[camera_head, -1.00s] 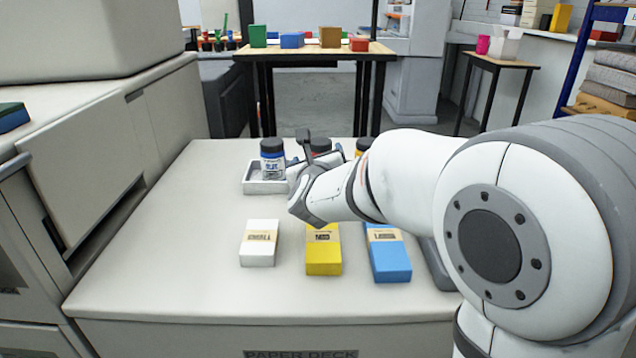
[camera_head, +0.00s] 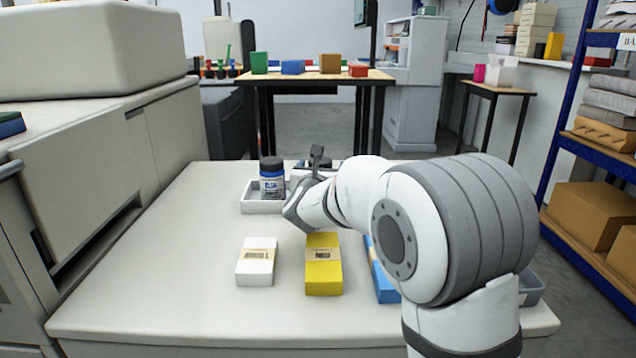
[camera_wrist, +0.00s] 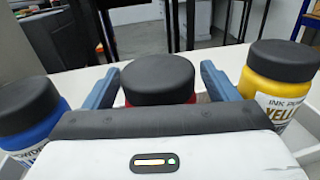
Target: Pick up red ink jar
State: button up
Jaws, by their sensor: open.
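The red ink jar with a black lid (camera_wrist: 158,80) stands between my two open fingers in the wrist view; only a strip of red shows below its lid. My gripper (camera_wrist: 158,88) is open, one blue-grey finger on each side of the jar, with no clear contact. In the head view my gripper (camera_head: 318,165) is at the tray and my arm hides most of the red jar. A blue ink jar (camera_head: 272,180) stands at the tray's left, also in the wrist view (camera_wrist: 30,112). A yellow ink jar (camera_wrist: 278,82) stands at the right.
The jars stand in a shallow white tray (camera_head: 262,206) on the pale deck (camera_head: 180,270). A white box (camera_head: 256,262), a yellow box (camera_head: 323,265) and a partly hidden blue box (camera_head: 384,280) lie in front. A table (camera_head: 318,80) with coloured blocks stands behind.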

jog(key=shift+c, duration=0.2)
jog(key=c, duration=1.3)
jog(key=shift+o, duration=0.2)
jog(key=shift+r, duration=0.1)
notch_tip(320, 180, up, 10)
jog(key=p, duration=0.3)
